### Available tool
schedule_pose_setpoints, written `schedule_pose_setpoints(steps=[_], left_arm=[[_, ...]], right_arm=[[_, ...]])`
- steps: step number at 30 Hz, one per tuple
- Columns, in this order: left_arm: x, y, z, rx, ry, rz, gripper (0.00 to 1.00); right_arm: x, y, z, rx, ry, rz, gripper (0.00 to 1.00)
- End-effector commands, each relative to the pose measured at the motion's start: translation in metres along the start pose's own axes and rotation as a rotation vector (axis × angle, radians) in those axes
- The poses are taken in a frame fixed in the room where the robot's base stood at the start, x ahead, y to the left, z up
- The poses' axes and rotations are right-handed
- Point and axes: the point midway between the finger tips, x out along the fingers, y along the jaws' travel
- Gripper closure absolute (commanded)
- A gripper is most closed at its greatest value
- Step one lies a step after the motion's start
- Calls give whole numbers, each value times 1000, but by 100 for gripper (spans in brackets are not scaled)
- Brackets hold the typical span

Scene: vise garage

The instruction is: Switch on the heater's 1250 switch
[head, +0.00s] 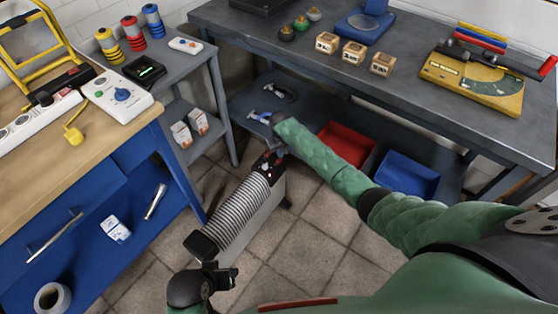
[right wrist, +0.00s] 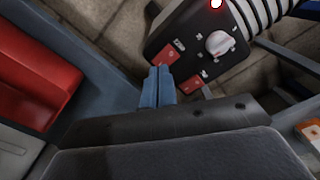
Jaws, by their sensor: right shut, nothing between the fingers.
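The heater (head: 240,208) is a ribbed, pale unit on the floor with a black control panel at its far end. In the right wrist view the panel (right wrist: 192,22) carries a white knob (right wrist: 219,43), a red switch (right wrist: 170,53) and a second red switch (right wrist: 191,86). The label by the first switch looks like 1250 but is blurred. My right gripper (right wrist: 161,72) is shut and empty, its blue fingertips at the near edge of that first switch; contact is unclear. My left gripper (head: 224,277) is by the heater's near end; its jaws are unclear.
A lit indicator (right wrist: 216,3) glows on the panel. A red bin (head: 346,143) and a blue bin (head: 407,174) sit on the low shelf right of the heater. A blue workbench (head: 95,215) stands to the left. Tiled floor (head: 310,240) is open around the heater.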

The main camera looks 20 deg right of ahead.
Motion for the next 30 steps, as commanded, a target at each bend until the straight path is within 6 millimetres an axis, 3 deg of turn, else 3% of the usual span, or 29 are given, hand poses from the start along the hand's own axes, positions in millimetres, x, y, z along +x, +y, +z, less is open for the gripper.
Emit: schedule_pose_setpoints(steps=[30], left_arm=[[4, -1, 2, 2, 1, 0, 59]], right_arm=[[11, 0, 0, 0, 0, 0, 100]])
